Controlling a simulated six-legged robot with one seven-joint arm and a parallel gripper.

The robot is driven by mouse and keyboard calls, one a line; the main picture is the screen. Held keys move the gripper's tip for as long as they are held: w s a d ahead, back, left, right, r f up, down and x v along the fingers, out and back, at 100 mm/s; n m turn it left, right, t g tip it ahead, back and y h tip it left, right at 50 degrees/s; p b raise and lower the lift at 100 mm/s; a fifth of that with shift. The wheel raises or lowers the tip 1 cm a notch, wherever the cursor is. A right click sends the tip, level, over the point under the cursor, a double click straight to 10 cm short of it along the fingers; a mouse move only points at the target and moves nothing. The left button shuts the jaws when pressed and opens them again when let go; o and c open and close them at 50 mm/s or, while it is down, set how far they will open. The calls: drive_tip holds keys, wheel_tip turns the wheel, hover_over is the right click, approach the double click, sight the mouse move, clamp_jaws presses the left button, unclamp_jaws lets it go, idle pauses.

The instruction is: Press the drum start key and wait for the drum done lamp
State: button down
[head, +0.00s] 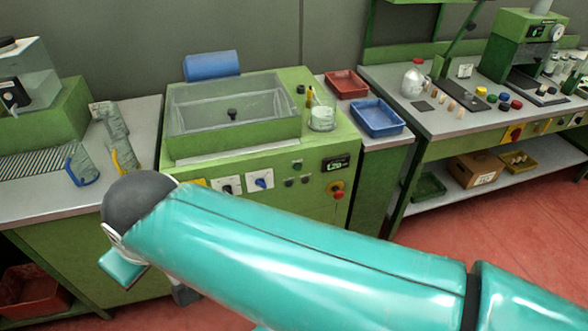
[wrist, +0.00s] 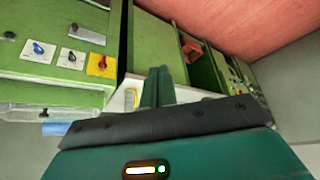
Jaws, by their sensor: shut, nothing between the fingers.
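The green drum machine (head: 240,150) with a clear lid stands at the centre in the head view. Its front has a small green button or lamp (head: 297,166) with two dark round parts below it. I cannot tell which part is the start key or the done lamp, and no lamp looks clearly lit. The front panel (wrist: 30,15) also shows at the upper left in the wrist view. My gripper (wrist: 157,74) is shut and empty, right of the panel's yellow plate and apart from it.
Right of the green button are a display (head: 336,163) and a red stop knob (head: 337,190). Left are a blue knob (head: 260,180), a black knob (head: 227,186) and a yellow plate (wrist: 101,65). Red (head: 346,84) and blue trays (head: 377,117) stand beside the machine. Red floor is clear at right.

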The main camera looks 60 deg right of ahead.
drive_tip(key=w+d+f+m+t, duration=0.2)
drive_tip(key=w+d+f+m, duration=0.4)
drive_tip(key=w, duration=0.4)
drive_tip(key=w+d+f+m+h, duration=0.2)
drive_tip(key=d+f+m, duration=0.25)
drive_tip(key=d, duration=0.35)
drive_tip(key=w+d+f+m+h, duration=0.2)
drive_tip(key=d+f+m+h, duration=0.15)
drive_tip(key=d+m, duration=0.3)
drive_tip(key=s+d+f+m+g+h, duration=0.1)
drive_tip(key=s+d+f+m+h, duration=0.25)
drive_tip(key=d, duration=0.45)
drive_tip(key=s+d+f+m+g+h, duration=0.2)
drive_tip(key=s+d+f+m, duration=0.25)
drive_tip(key=d, duration=0.35)
drive_tip(key=s+d+f+m+g+h, duration=0.2)
drive_tip(key=s+d, duration=0.1)
drive_tip(key=s, duration=0.3)
drive_tip(key=s+d+f+m+g+h, duration=0.1)
drive_tip(key=s+d+m+g+h, duration=0.1)
drive_tip(key=s+d, duration=0.2)
drive_tip(key=s, duration=0.3)
drive_tip(key=shift+s+d+f+m+g, duration=0.15)
drive_tip(key=shift+d+f+m+g, duration=0.15)
drive_tip(key=shift+f, duration=0.05)
